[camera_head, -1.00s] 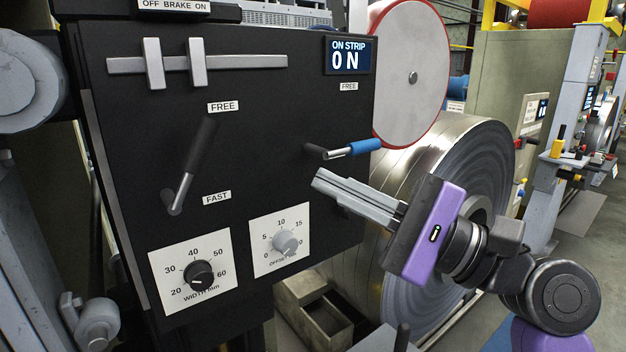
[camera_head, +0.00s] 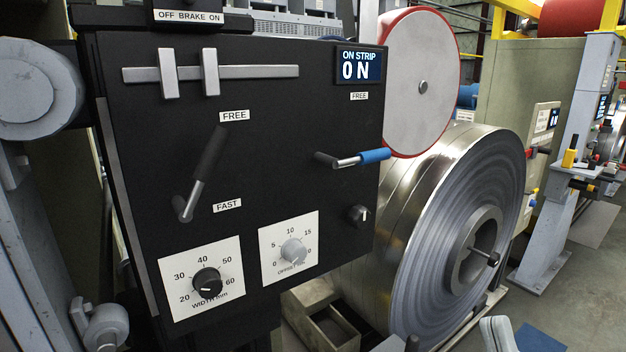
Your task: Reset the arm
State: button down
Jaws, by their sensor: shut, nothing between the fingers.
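My gripper (camera_head: 497,335) shows only as pale grey fingertips at the bottom edge, right of centre. The fingers are together with nothing seen between them. They stand in front of the floor, below and right of the steel coil (camera_head: 455,240), and look apart from the black control panel (camera_head: 300,130). The rest of my gripper and arm is out of the picture.
The panel carries a black-gripped lever (camera_head: 203,172), a blue-tipped lever (camera_head: 365,158), a width knob (camera_head: 207,282) and an offset knob (camera_head: 293,251). Its display (camera_head: 358,67) reads ON STRIP ON. An open metal box (camera_head: 325,325) sits below.

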jog(key=s+f+m+g+h, duration=0.2)
jog(key=s+f+m+g, duration=0.4)
jog(key=s+f, duration=0.6)
jog(key=s+d+f+m+g+h, duration=0.1)
jog(key=s+f+m+g, duration=0.5)
jog(key=s+f, duration=0.6)
jog(key=shift+d+f+m+h, duration=0.2)
jog(key=shift+f+m+h, duration=0.15)
jog(key=shift+f, duration=0.35)
jog(key=shift+w, duration=0.1)
